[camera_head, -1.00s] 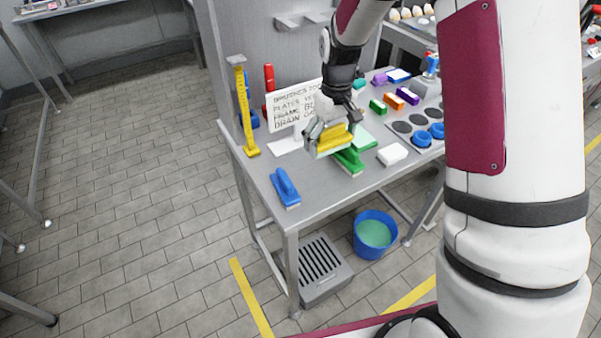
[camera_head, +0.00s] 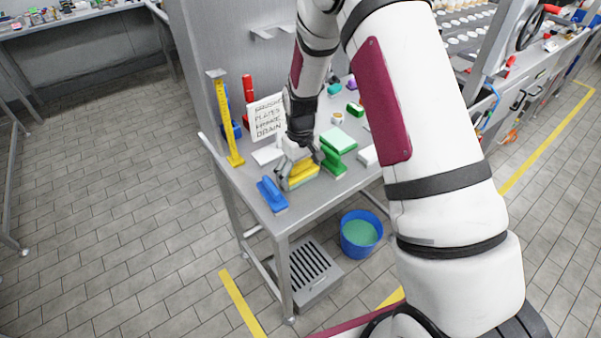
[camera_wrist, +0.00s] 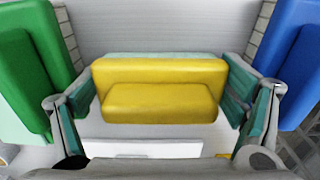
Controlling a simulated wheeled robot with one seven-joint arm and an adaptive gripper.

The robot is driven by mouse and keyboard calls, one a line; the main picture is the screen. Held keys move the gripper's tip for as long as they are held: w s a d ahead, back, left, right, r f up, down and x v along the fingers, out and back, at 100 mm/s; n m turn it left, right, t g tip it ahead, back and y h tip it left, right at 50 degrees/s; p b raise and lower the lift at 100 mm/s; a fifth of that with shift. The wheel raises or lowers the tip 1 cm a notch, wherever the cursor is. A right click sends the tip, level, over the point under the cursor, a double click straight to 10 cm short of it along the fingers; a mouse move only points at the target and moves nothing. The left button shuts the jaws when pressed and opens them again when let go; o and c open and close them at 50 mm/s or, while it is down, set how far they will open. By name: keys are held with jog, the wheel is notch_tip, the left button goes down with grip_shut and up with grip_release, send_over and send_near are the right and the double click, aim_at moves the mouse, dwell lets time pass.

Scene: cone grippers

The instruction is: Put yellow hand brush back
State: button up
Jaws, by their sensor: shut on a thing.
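The yellow hand brush (camera_head: 302,172) is held between the fingers of my gripper (camera_head: 300,170), low over the grey table (camera_head: 300,220). I cannot tell whether its underside touches the table. In the wrist view the yellow brush (camera_wrist: 160,88) lies level between both finger pads of my gripper (camera_wrist: 160,105). The blue hand brush (camera_head: 272,194) lies to its left near the table's front corner. The green hand brush (camera_head: 332,160) lies just to its right. In the wrist view the green brush (camera_wrist: 32,65) is at left and the blue brush (camera_wrist: 305,65) at right.
A lettered sign (camera_head: 268,116) stands behind. A light green pad (camera_head: 338,141) and a white block (camera_head: 368,155) lie right. A blue bucket (camera_head: 360,234) stands below on the floor.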

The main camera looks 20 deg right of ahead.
aim_at(301, 163)
jog(key=shift+f, duration=0.1)
jog(key=o, duration=0.9)
notch_tip(301, 163, up, 12)
jog(key=shift+r+b, duration=0.1)
jog(key=shift+b, duration=0.7)
jog(key=s+r+m+t, duration=0.2)
jog(key=s+r+t, duration=0.1)
jog(key=s+r, duration=1.3)
jog(key=s, duration=0.2)
jog(key=s+r+m+t, duration=0.1)
jog(key=s+r, duration=0.1)
jog(key=s, duration=0.3)
jog(key=s+r+t, duration=0.1)
jog(key=s+r, duration=0.1)
jog(key=s, duration=0.2)
jog(key=shift+s+d+r+m, duration=0.1)
jog(key=shift+s+r+m, duration=0.05)
jog(key=shift+s+m, duration=0.15)
